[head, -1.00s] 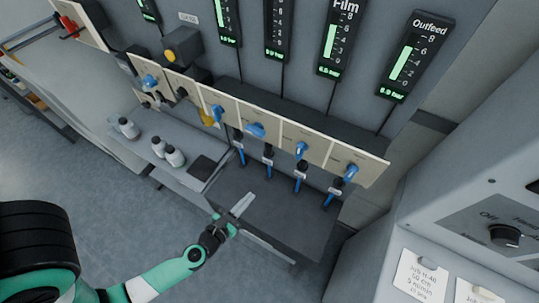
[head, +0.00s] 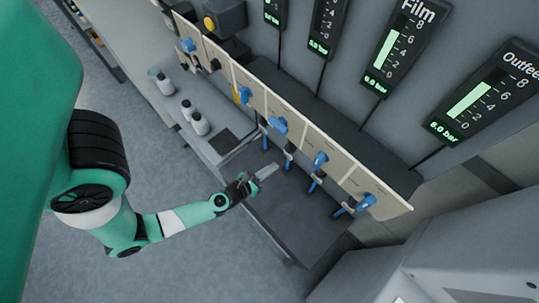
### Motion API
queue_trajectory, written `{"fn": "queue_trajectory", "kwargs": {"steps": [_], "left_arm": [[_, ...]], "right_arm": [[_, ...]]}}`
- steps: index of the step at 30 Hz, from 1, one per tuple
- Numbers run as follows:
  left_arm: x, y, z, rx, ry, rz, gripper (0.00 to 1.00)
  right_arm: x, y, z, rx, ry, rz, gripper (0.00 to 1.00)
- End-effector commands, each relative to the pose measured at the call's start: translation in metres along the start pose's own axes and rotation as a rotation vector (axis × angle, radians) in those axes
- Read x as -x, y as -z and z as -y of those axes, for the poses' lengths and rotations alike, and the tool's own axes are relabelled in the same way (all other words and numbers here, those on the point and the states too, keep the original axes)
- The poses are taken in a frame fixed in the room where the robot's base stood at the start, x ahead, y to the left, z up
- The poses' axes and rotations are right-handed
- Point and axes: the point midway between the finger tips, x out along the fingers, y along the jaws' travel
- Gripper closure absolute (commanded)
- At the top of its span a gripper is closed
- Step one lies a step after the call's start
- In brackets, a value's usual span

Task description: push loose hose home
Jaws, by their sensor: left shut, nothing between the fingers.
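Several short blue hoses with dark fittings hang under the cream valve panel (head: 300,128). They include one at the left (head: 265,141), one in the middle (head: 289,160), one further right (head: 316,182) and the rightmost one (head: 343,209), which leans most. I cannot tell from this view which hose is loose. Blue valve handles (head: 278,125) sit on the panel above them. My left gripper (head: 266,171) is shut and empty, with its pale fingers over the dark shelf, below and left of the middle hoses and apart from them. My right gripper is out of view.
A dark shelf (head: 300,222) lies under the hoses. White bottles (head: 200,124) stand on the grey bench to the left. Gauges labelled Film (head: 405,45) and Outfeed (head: 480,100) are on the wall. A grey cabinet (head: 450,255) stands at the lower right.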

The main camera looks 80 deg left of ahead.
Motion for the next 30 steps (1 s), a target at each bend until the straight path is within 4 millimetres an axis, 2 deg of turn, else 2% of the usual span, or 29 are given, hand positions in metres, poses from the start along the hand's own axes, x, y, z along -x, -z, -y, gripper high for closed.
{"fn": "queue_trajectory", "kwargs": {"steps": [3,9,10,11,15,30], "left_arm": [[-0.028,0.0,0.0,0.002,-0.002,0.003,1.0],[-0.071,0.0,0.0,0.001,-0.001,0.002,1.0],[-0.064,-0.015,0.0,0.001,0.001,0.001,1.0],[-0.06,-0.022,0.0,0.0,0.001,0.0,1.0],[-0.054,-0.035,0.0,0.0,0.002,-0.001,1.0],[-0.052,-0.042,0.0,0.0,0.002,0.0,1.0]], "right_arm": [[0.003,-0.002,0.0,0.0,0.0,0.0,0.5],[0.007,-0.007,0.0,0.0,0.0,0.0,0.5],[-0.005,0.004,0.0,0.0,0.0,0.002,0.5],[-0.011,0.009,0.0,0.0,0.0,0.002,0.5],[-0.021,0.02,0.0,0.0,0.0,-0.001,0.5],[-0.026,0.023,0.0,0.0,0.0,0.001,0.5]]}}
